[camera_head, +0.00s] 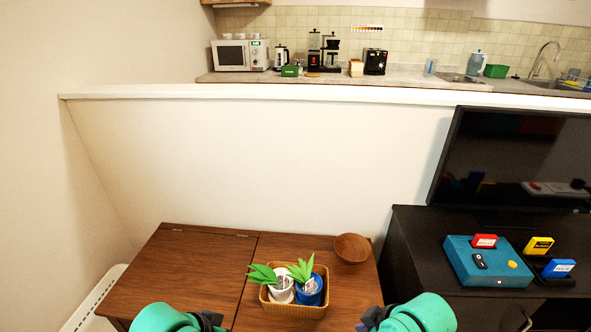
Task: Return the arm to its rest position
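My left arm shows at the bottom edge, left of centre, as a teal link with a dark part, where my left gripper (210,320) seems to be. My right arm shows at the bottom edge, right of centre, in the same way, with my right gripper (371,320) seemingly at its dark end. Both are cut off by the picture edge, and I cannot make out the fingers or anything held. The two arms are apart, on either side of a wicker basket (293,312).
The basket, holding two potted plants, stands on a brown wooden table (178,270) with a wooden bowl (352,248) behind it. A black cabinet (420,232) at right bears a teal box (487,262) and a television (520,155). The table's left part is clear.

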